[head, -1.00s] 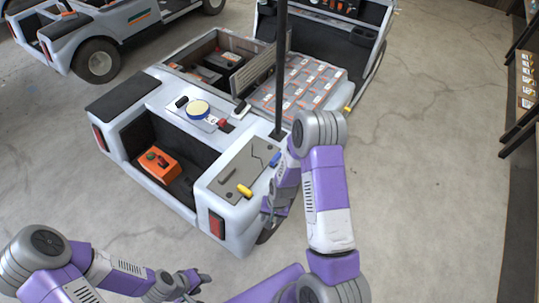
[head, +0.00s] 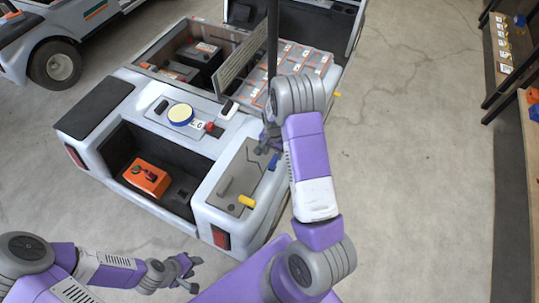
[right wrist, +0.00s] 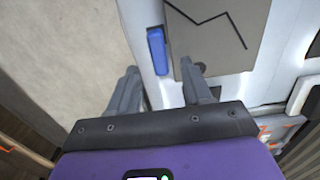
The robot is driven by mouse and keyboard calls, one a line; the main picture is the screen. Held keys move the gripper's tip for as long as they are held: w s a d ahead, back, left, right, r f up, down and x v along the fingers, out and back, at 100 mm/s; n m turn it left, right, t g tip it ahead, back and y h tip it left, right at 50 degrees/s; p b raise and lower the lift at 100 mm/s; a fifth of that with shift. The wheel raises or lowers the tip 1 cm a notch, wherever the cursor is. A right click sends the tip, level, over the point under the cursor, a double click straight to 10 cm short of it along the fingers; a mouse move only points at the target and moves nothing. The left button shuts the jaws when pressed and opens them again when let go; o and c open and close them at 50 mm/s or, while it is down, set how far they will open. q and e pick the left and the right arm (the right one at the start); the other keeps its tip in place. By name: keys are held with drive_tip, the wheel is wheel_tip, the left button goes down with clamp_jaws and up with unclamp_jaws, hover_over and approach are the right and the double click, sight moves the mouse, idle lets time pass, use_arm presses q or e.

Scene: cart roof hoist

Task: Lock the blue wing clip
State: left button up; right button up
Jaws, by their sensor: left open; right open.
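The blue wing clip (head: 273,162) sits at the outer right edge of the grey plate (head: 238,180) on the cart's rear right corner. In the right wrist view the blue clip (right wrist: 157,52) lies at the pale body's edge, beside the grey plate (right wrist: 215,35) with its black zigzag line. My right gripper (head: 267,138) is open just beyond the clip. In the right wrist view the right gripper's fingers (right wrist: 160,72) are spread with the clip a little ahead, between their lines; contact is not visible. My left gripper (head: 192,273) is open and empty over the floor.
A yellow clip (head: 247,202) sits at the plate's near corner. A dark post (head: 273,40) rises close to my right gripper. An orange box (head: 147,177) lies in the cart's rear bay. Shelves (head: 505,50) stand far right; floor between is clear.

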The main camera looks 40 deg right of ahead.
sight(274, 161)
drive_tip(key=f, duration=0.2)
drive_tip(key=f+b, duration=0.1)
drive_tip(key=f, duration=0.2)
drive_tip(key=shift+s+f, duration=0.2)
drive_tip(key=shift+f, duration=0.1)
clamp_jaws()
